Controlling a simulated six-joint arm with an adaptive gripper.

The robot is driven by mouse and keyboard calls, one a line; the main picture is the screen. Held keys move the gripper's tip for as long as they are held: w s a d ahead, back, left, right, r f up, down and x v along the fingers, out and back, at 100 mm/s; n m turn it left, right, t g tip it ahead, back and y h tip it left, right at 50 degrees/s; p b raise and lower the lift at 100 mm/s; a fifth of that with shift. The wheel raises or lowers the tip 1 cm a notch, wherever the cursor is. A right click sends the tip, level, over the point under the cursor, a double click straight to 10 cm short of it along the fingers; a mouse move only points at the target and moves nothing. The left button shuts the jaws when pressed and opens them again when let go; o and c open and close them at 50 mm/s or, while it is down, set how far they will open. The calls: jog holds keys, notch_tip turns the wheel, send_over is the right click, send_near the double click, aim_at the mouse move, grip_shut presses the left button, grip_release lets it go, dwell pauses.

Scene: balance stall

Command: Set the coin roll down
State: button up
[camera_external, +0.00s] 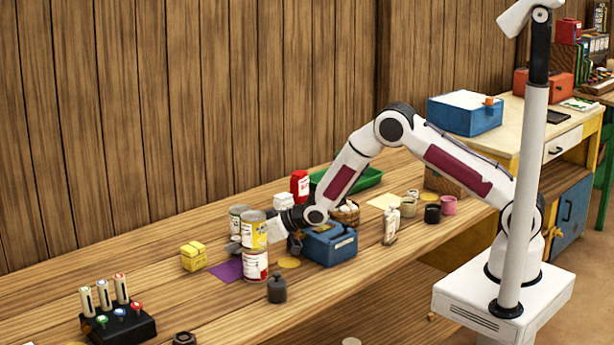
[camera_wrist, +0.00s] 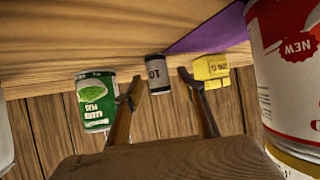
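The coin roll (camera_wrist: 158,75), a small grey cylinder with dark ends marked 10, shows in the wrist view, where the picture is upside down. It appears upright on the wooden table beside the purple mat (camera_wrist: 212,38). My gripper (camera_wrist: 159,79) has its two fingers spread on either side of the roll, with a visible gap at each side. It looks open. In the external view the mat (camera_external: 228,271) shows, but the stacked cans and my arm hide the roll and most of my gripper.
A yellow box (camera_external: 193,256) stands left of the mat. A yellow can (camera_external: 252,231) on a red-and-white can (camera_external: 255,266) stands close to my gripper. A green peas can (camera_wrist: 96,101) is near the fingers. A dark weight (camera_external: 277,290) and a blue box (camera_external: 331,246) are nearby.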

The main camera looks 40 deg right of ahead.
jog(key=shift+w+a+f, duration=0.2)
jog(key=shift+w, duration=0.05)
dwell(0.4)
grip_shut()
